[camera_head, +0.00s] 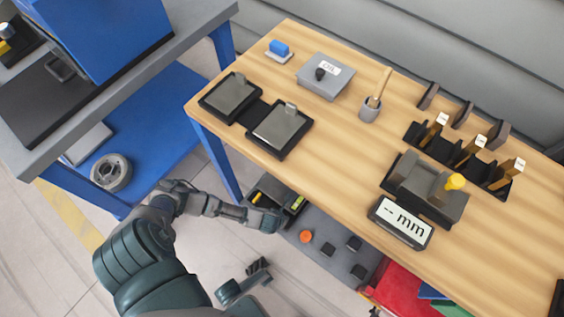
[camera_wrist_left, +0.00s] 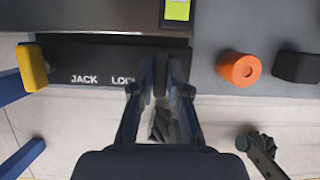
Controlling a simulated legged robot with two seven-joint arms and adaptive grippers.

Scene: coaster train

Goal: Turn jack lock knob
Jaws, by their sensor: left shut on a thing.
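My left gripper (camera_head: 277,222) reaches down to the black control box (camera_head: 268,188) under the front edge of the wooden bench. In the left wrist view my left gripper (camera_wrist_left: 160,72) is shut at the black panel (camera_wrist_left: 75,65), just right of the white "JACK LOCK" lettering, whose end it covers. The jack lock knob is between the fingers and mostly hidden by them, so its angle cannot be told. A yellow block (camera_wrist_left: 33,67) sits at the panel's left end, and a yellow-green piece (camera_wrist_left: 177,10) lies beyond the fingers.
An orange knob (camera_wrist_left: 240,68) and a black block (camera_wrist_left: 297,67) stand right of the gripper on a grey shelf. The wooden bench top (camera_head: 330,140) overhangs, with a "-- mm" display (camera_head: 401,221). A blue bench leg (camera_head: 216,160) stands close left of the box.

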